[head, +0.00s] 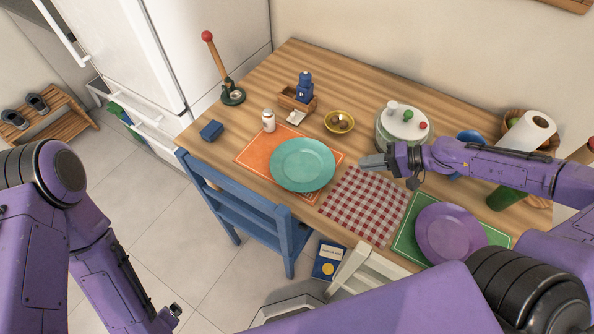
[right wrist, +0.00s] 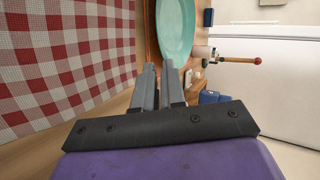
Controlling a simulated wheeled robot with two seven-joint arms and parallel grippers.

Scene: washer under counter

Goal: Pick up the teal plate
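The teal plate (head: 303,164) lies flat on an orange placemat (head: 252,149) near the table's front edge. It also shows at the top of the right wrist view (right wrist: 177,30), ahead of the fingers. My right gripper (head: 372,162) is above the table just right of the plate, near the red checked cloth, apart from the plate. In the right wrist view its two fingers (right wrist: 159,66) stand slightly apart with nothing between them. My left arm hangs low at the left, off the table; its fingers do not show.
A blue chair (head: 240,205) stands at the front edge by the plate. Behind it are a white bottle (head: 268,120), a wooden caddy (head: 297,99) and a yellow bowl (head: 339,121). A lidded pot (head: 402,126) stands behind my right gripper. A purple plate (head: 450,233) lies at right.

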